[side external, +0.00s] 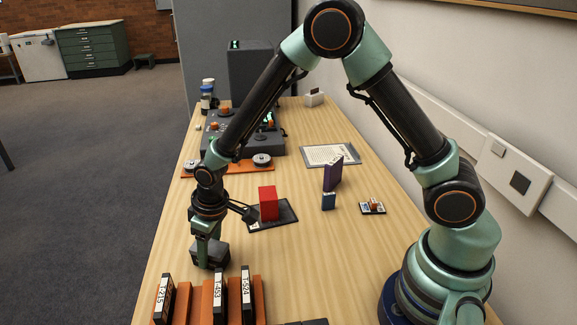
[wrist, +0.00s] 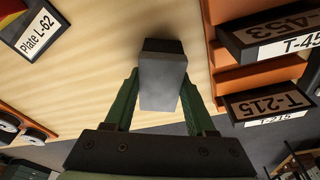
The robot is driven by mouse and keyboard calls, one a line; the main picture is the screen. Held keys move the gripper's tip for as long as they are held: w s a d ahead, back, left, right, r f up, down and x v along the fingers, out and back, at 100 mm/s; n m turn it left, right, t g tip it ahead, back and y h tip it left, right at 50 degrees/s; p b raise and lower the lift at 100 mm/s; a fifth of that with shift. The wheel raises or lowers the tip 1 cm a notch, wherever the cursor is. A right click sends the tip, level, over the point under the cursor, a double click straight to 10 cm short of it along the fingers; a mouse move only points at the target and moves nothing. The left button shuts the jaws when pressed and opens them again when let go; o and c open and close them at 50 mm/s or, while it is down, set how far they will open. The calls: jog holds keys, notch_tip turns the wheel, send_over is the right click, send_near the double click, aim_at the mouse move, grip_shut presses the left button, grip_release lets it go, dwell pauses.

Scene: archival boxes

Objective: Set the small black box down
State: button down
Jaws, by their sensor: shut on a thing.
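The small black box (side external: 209,254) looks dark grey and sits between the fingers of my gripper (side external: 208,243), low over the left front of the wooden table. In the wrist view the box (wrist: 163,82) shows a plain grey face, with one green finger of my gripper (wrist: 161,92) on each side. My gripper is shut on it. The underside of the box is hidden, and I cannot tell whether it touches the table.
An orange rack (side external: 201,296) with labelled black boxes stands close in front. A red box (side external: 268,204) stands on a dark plate behind, right. Table right of the held box is clear.

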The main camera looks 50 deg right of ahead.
aim_at(218, 249)
jog(key=shift+f, duration=0.1)
jog(key=shift+c, duration=1.1)
grip_release()
notch_tip(218, 249, up, 12)
jog(key=s, duration=0.2)
jog(key=s+d+r+m+t, duration=0.3)
jog(key=s+d+r+m, duration=0.1)
jog(key=s+d+r, duration=0.7)
jog(key=s+d, duration=0.1)
jog(key=d, duration=0.2)
jog(key=shift+r+t+h, duration=0.3)
jog(key=shift+r+h, duration=0.1)
jog(key=shift+d, duration=0.1)
